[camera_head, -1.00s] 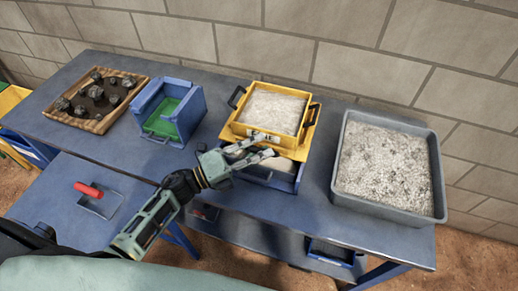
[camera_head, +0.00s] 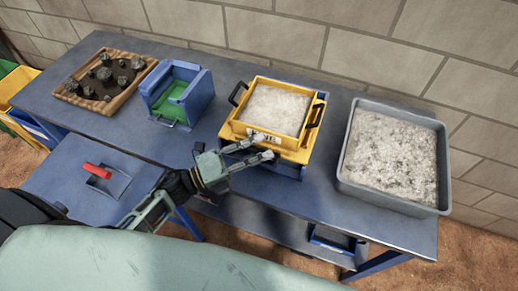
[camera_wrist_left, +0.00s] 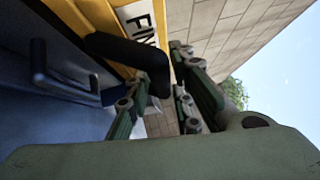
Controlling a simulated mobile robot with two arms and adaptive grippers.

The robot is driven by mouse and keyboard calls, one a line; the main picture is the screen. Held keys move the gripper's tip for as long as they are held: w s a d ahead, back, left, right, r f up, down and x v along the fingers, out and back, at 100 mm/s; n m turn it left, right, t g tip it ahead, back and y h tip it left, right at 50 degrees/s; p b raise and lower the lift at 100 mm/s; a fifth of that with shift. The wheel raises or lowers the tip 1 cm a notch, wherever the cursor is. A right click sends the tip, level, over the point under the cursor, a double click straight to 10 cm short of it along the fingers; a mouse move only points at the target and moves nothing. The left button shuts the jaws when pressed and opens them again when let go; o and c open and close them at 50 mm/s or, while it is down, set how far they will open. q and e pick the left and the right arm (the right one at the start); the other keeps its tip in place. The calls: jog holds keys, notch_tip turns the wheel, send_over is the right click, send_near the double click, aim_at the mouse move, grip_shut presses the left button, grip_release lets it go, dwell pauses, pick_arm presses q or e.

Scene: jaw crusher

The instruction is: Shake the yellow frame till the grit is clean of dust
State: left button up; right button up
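The yellow frame (camera_head: 303,153) stands over a blue base on the blue table, with pale grit (camera_head: 273,110) inside it. Black handles show on its left and right sides. My left gripper (camera_head: 262,147) is at its front side, by the white label. In the left wrist view a black handle (camera_wrist_left: 135,55) in front of the yellow frame (camera_wrist_left: 95,15) lies between my two fingers (camera_wrist_left: 160,85), and they appear closed around it. Part of the contact is hidden. I cannot tell how dusty the grit is. My right gripper is out of view.
A grey tub (camera_head: 345,180) of pale grit stands to the right. A blue box with a green inside (camera_head: 205,100) and a wooden tray (camera_head: 60,93) of dark rocks stand to the left. A red-handled scoop (camera_head: 97,170) lies on a lower surface. A brick wall runs behind.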

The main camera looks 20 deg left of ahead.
pick_arm(q)
jog(key=v, duration=1.2)
jog(key=shift+w, duration=0.1)
dwell(0.7)
jog(key=b+x, duration=0.1)
jog(key=x, duration=0.4)
jog(key=b+x, duration=0.1)
jog(key=x, duration=0.4)
jog(key=shift+w+d+r+b, duration=0.1)
jog(key=shift+w+r+b, duration=0.15)
jog(key=shift+b, duration=0.1)
jog(key=shift+w+d, duration=0.3)
jog(key=shift+d, duration=0.1)
